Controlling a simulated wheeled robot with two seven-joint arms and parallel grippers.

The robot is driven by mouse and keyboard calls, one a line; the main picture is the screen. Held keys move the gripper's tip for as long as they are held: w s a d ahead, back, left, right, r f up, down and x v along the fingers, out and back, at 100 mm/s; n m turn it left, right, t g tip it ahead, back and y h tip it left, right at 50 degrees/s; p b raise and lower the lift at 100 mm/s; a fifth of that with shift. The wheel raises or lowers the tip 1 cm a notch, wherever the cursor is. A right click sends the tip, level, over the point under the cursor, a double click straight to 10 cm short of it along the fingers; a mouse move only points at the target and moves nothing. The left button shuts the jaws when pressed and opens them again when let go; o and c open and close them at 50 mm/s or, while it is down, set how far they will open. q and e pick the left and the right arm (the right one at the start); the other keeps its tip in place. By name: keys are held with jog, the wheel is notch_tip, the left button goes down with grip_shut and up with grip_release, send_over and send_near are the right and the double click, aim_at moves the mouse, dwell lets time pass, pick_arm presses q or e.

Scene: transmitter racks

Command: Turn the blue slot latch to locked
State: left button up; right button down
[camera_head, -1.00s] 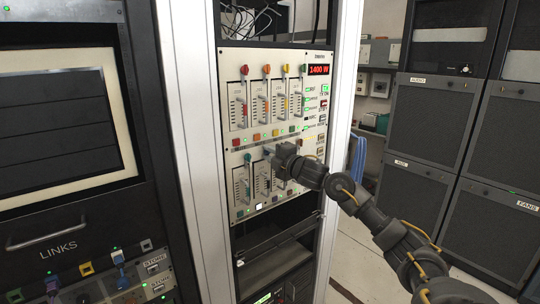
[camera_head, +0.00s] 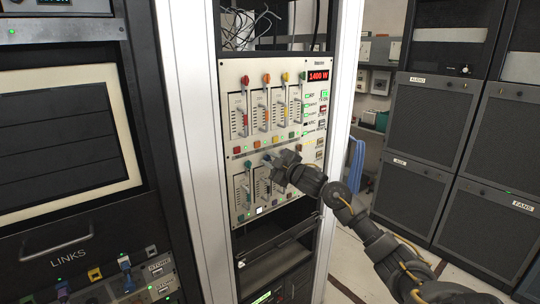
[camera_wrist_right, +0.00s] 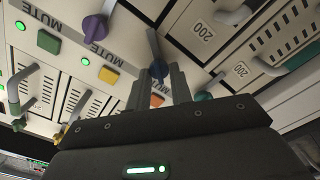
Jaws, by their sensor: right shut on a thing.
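The blue slot latch (camera_wrist_right: 154,44) shows in the right wrist view as a dark blue lever on the pale panel. My right gripper (camera_wrist_right: 158,78) has its two fingers closed around the near end of the lever. In the head view my right gripper (camera_head: 272,166) is at the lower module row of the rack panel (camera_head: 245,150). It covers most of the latch there, so the lever's angle is hard to tell in that view. My left gripper is not in view.
A purple latch (camera_wrist_right: 94,28) and a teal latch (camera_wrist_right: 203,96) flank the blue one. MUTE buttons, one yellow (camera_wrist_right: 109,75), and grey module handles (camera_wrist_right: 235,15) stand close by. A red 1400 W display (camera_head: 318,76) is at the panel's upper right.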

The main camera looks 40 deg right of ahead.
jog(key=m+p, duration=0.4)
jog(key=m, duration=0.1)
jog(key=shift+r+m+p, duration=0.2)
jog(key=shift+m+p, duration=0.1)
jog(key=shift+p, duration=0.1)
jog(key=shift+m+p, duration=1)
jog(key=shift+m, duration=0.2)
jog(key=shift+d+f+m+p, duration=0.15)
jog(key=shift+f+m+p, duration=0.05)
jog(key=shift+m+p, duration=0.7)
jog(key=c, duration=1.3)
grip_release()
jog(key=shift+s+b, duration=2.05)
jog(key=shift+s, duration=3.35)
